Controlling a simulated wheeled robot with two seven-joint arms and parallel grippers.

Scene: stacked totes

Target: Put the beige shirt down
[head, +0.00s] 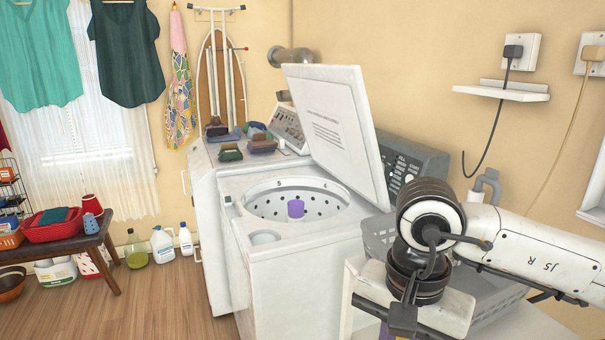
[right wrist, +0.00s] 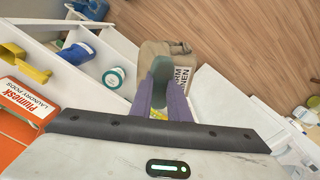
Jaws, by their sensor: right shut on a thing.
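My right gripper (right wrist: 162,85) has purple fingers and is shut on a small grey-green thing (right wrist: 160,72), seen narrow and edge-on. Its colour looks more grey-green than beige, and I cannot tell whether it is the shirt. Behind it in the right wrist view is a beige, bag-like thing (right wrist: 150,52) with printed letters, lower down near the floor. In the head view my right wrist hangs at the lower right, in front of the grey basket, and its fingers are mostly cut off by the bottom edge. My left gripper is not in view.
Folded dark clothes (head: 262,144) lie on the machine behind. A grey basket (head: 380,236) is beside the washer. White shelving (right wrist: 205,90) with an orange laundry-pods box (right wrist: 22,98) surrounds my right gripper.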

